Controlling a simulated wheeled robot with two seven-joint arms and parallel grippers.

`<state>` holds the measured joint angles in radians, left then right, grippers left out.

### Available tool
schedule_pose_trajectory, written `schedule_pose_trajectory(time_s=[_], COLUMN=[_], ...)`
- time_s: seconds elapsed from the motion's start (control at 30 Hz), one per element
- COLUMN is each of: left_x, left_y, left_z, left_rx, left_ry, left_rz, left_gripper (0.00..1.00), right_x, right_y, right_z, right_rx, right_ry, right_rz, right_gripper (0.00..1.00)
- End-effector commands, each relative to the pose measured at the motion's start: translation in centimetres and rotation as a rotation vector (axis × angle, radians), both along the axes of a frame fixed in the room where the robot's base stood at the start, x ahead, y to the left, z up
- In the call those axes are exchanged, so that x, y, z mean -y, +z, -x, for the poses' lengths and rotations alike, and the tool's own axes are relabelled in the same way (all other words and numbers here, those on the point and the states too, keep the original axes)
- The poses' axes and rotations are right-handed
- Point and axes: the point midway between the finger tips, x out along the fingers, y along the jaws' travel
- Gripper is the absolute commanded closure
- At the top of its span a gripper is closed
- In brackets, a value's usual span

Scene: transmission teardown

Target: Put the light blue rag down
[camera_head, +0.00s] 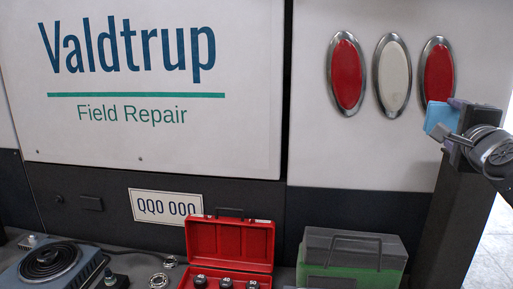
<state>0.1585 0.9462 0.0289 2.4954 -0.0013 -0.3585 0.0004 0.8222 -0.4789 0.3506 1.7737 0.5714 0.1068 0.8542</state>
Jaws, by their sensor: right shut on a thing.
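The light blue rag (438,117) is at the right of the head view, high above the bench level and in front of the white van panel. My right gripper (449,130) comes in from the right and is shut on the rag. Only a small folded part of the rag shows at the fingers; the rest is hidden by them. My left gripper is not in view.
An open red case (230,240) with several dark sockets stands at the bottom middle. A green and grey box with a handle (352,262) is right of it. A blue-grey hotplate-like device (50,265) and metal rings (159,280) are at the lower left.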

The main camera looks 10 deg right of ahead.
Motion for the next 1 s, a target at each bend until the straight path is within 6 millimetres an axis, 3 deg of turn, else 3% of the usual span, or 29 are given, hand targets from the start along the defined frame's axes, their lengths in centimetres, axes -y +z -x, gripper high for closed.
schedule_pose_trajectory(time_s=[0.27, 0.43, 0.77, 1.0], left_x=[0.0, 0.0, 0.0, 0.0], left_y=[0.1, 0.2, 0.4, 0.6], left_z=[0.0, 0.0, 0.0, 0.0], left_rx=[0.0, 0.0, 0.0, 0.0], left_ry=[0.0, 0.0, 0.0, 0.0], left_rz=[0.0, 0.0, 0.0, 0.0], left_gripper=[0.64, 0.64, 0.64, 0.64], right_x=[0.2, -1.0, -2.7, -5.4], right_y=[-1.2, -3.5, -6.2, -10.4], right_z=[-1.4, -3.7, -5.9, -8.4], right_rx=[-0.002, -0.002, -0.001, -0.005], right_ry=[-0.048, -0.05, -0.037, 0.006], right_rz=[-0.002, -0.007, -0.002, -0.003], right_gripper=[0.74, 0.74, 0.74, 0.74])
